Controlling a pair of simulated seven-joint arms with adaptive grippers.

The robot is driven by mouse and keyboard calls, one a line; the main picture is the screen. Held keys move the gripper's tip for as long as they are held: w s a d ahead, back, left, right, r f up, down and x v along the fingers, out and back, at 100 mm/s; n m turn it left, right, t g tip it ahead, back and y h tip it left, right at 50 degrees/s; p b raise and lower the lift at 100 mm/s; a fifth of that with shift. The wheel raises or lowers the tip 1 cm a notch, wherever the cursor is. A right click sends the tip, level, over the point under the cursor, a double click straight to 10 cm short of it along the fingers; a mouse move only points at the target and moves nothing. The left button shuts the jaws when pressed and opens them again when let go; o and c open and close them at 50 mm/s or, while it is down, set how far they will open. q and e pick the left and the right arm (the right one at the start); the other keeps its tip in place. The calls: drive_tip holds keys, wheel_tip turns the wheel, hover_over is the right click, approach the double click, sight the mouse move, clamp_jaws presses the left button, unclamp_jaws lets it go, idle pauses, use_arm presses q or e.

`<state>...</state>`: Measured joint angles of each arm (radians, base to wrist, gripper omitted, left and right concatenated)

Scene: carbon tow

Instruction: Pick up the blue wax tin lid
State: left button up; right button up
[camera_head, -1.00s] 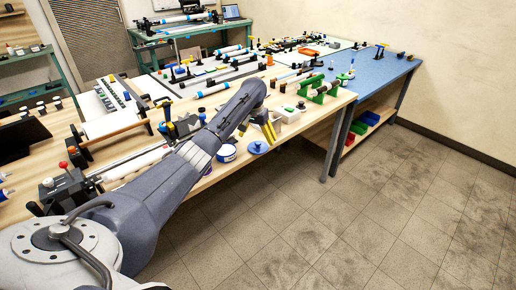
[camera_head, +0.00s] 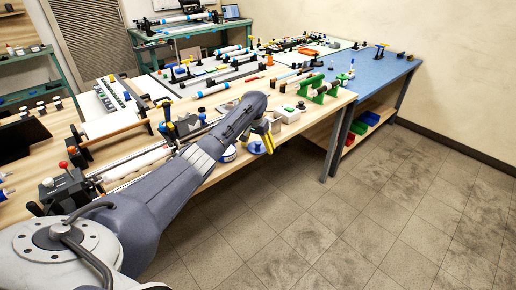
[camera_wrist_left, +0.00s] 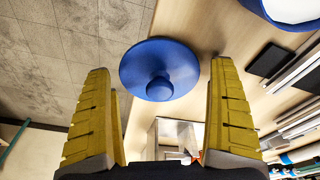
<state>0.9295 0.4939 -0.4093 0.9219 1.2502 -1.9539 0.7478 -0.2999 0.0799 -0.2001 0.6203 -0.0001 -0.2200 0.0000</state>
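The blue wax tin lid (camera_wrist_left: 158,62) is a round blue disc with a knob on top. It lies on the wooden bench (camera_wrist_left: 200,25) close to its edge. In the head view the lid (camera_head: 256,148) is partly hidden by my left gripper (camera_head: 269,140). In the left wrist view, my left gripper (camera_wrist_left: 160,100) is open, with its yellow fingers apart on either side of the lid's knob and nothing between them touching. My right gripper is not in view.
A blue and white tin (camera_head: 228,154) stands just left of the lid; part of it also shows in the left wrist view (camera_wrist_left: 290,10). A white box (camera_head: 287,114) and a green stand (camera_head: 318,90) are farther along the bench. The floor beyond the edge is clear.

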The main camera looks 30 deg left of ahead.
use_arm(q)
drive_tip(key=c, duration=0.5)
drive_tip(key=shift+c, duration=0.3)
drive_tip(key=shift+r, duration=0.15)
